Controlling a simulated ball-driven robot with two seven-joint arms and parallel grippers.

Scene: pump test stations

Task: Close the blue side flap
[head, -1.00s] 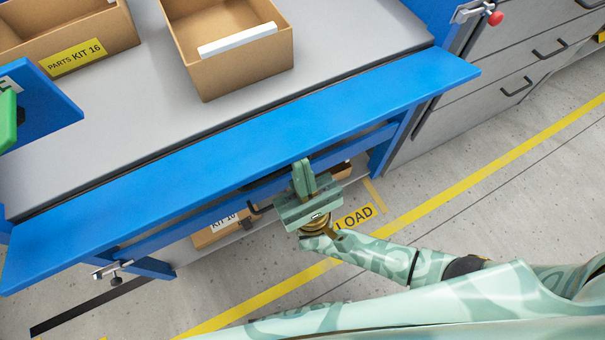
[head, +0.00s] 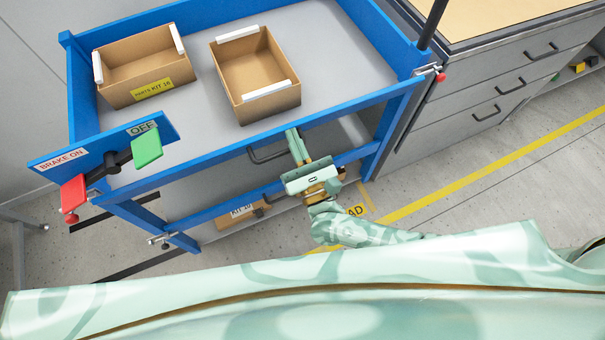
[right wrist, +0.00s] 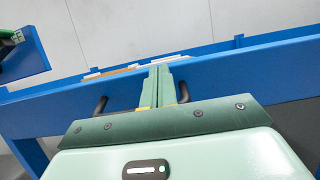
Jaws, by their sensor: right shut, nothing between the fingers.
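The blue side flap (head: 230,147) stands about upright along the near side of the blue cart, seen from above as a narrow band. In the right wrist view the flap (right wrist: 225,82) spans the picture as a blue panel. My right gripper (head: 292,132) is shut and empty, with its fingertips at the flap's outer face near the middle. It also shows in the right wrist view (right wrist: 160,72), over the panel and between the two ends of a black handle (head: 266,156). Whether the tips touch the flap is hard to tell. My left gripper is out of view.
Two cardboard boxes (head: 143,78) (head: 275,107) stand on the grey cart top. A red-knobbed latch (head: 440,77) sits at the right corner. A brake lever with red (head: 73,194) and green (head: 146,149) ends is at the left. Grey drawers (head: 500,90) stand at right.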

